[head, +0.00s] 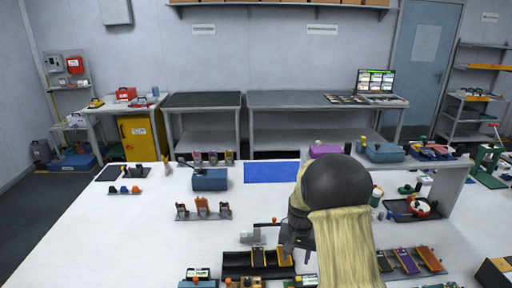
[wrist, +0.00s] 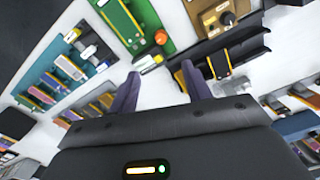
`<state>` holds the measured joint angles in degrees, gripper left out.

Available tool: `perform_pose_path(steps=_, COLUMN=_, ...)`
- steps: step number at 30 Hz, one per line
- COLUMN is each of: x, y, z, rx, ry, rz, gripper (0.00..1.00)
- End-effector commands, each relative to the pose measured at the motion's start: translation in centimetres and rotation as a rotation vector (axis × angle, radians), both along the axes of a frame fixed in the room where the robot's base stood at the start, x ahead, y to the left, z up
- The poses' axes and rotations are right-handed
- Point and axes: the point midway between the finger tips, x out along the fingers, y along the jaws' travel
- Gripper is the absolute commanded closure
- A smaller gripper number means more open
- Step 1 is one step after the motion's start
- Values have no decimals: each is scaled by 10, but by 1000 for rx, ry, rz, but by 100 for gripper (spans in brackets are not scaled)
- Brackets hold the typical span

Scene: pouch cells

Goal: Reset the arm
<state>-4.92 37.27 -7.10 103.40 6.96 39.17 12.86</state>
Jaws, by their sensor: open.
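My gripper (wrist: 160,88) is open in the wrist view, with its two dark fingers apart and nothing between them but white table surface beyond. In the head view my arm reaches over the white table (head: 120,235), and my gripper (head: 290,250) is partly hidden behind my arm, near a black tray (head: 236,268). The black tray also shows in the wrist view (wrist: 262,48), just beyond the right finger, with pouch cells (wrist: 206,64) in it.
A blue mat (head: 272,172) and a blue box (head: 210,180) lie farther back on the table. A small rack (head: 203,212) stands left of the arm. Pouch cells (head: 405,260) lie at right. The table's left front is clear.

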Motion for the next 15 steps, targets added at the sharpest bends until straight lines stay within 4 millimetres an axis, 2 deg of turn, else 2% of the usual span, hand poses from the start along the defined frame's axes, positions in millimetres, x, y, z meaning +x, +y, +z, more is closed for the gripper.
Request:
perform_pose_path(steps=5, x=-37, y=-1, z=30, rx=4, ry=-45, rz=55, gripper=51)
perform_pose_path(steps=9, x=-78, y=-1, z=52, rx=2, ry=-91, rz=120, gripper=51)
perform_pose_path(steps=15, x=-141, y=0, z=75, rx=-14, ry=-157, rz=221, gripper=51)
